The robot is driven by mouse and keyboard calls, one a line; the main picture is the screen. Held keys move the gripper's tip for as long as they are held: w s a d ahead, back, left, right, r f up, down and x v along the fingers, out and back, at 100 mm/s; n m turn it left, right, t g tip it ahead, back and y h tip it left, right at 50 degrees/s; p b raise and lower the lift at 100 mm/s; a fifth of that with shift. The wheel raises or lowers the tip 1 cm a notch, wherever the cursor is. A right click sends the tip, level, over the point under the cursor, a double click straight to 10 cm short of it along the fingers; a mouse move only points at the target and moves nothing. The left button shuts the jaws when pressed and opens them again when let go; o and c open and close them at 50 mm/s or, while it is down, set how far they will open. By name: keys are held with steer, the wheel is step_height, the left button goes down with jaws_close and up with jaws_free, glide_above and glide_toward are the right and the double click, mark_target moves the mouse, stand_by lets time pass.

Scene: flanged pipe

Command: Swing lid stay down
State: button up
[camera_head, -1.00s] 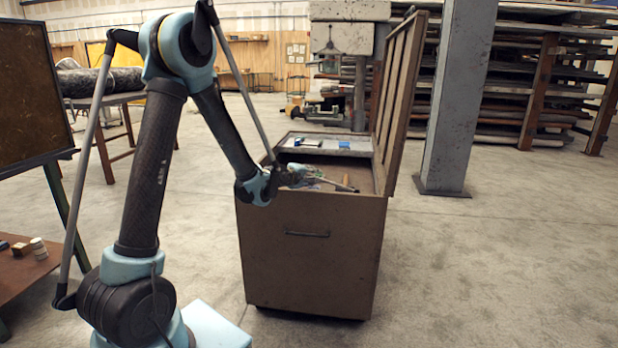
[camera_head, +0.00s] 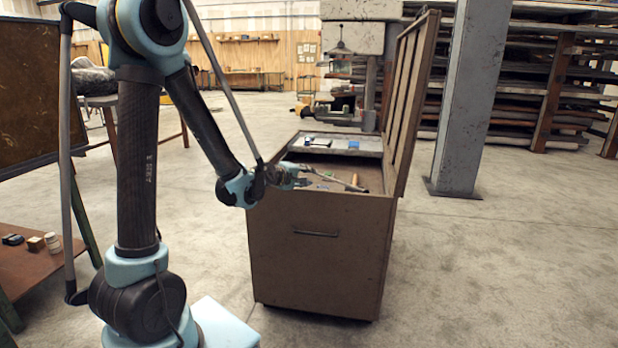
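The brown metal chest (camera_head: 318,255) stands with its lid (camera_head: 412,105) raised upright on the right side. A thin grey rod (camera_head: 335,180), which looks like the lid stay, lies low and nearly level across the chest's opening. Its right end is near the lid side, by the front rim. My gripper (camera_head: 298,176) is at the rod's left end, just above the front left rim. The fingers are small and overlap the rod, so I cannot tell whether they grip it, touch it or are apart from it.
Inside the chest are a tray (camera_head: 372,146) with a blue item (camera_head: 353,145) and an orange-brown handle (camera_head: 354,180). A grey column (camera_head: 460,100) stands right of the chest. A low brown table (camera_head: 30,268) with small items is at left. The floor in front right is clear.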

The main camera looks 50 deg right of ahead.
steer(key=shift+a+r, duration=0.2)
steer(key=shift+a, duration=0.5)
